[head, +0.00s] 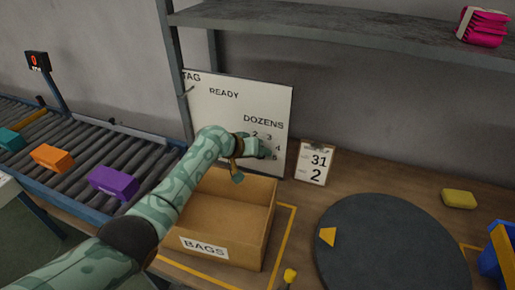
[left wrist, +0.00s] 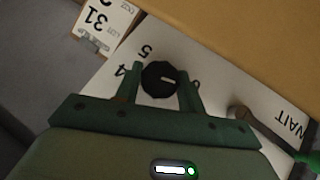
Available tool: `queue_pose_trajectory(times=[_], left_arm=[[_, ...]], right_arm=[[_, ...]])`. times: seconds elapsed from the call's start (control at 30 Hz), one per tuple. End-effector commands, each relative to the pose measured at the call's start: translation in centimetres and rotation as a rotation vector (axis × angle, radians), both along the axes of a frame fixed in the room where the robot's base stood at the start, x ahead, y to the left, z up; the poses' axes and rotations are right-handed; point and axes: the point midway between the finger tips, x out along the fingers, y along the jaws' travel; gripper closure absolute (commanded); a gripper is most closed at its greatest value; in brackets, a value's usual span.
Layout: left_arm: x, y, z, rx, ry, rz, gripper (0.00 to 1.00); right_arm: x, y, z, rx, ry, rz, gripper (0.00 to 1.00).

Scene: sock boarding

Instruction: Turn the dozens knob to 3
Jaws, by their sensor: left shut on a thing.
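The white panel (head: 220,115) stands upright behind the bags box, with "TAG", "READY" and "DOZENS" lettering and the numbers 2, 3, 4 and 5 showing. My left gripper (left wrist: 160,88) is shut on the knob, one finger on each side. In the head view my left gripper (head: 252,150) is at the panel's lower right and hides the knob. Some numbers around the knob are hidden. My right gripper is not in view.
An open cardboard box (head: 262,225) marked "BAGS" stands below my left arm. A clipboard (head: 315,162) showing 31 and 2 is right of the panel. A dark round disc (head: 390,250) lies at right. A conveyor (head: 75,160) carries coloured boxes at left. A shelf (head: 340,28) is above.

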Motion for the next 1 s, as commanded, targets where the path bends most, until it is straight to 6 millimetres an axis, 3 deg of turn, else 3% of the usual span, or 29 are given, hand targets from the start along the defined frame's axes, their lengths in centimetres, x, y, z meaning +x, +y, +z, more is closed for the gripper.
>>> queue_pose_trajectory(times=[0.1, 0.4, 1.0], left_arm=[[-0.1, -0.1, 0.5, 0.083, -0.026, -0.001, 0.84], [-0.1, -0.2, 0.2, 0.239, -0.076, -0.002, 0.84], [-0.1, -0.1, -0.1, 0.299, -0.094, -0.001, 0.84]], right_arm=[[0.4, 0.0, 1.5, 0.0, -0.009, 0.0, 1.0], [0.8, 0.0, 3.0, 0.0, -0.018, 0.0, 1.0], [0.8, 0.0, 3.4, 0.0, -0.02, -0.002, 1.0]])
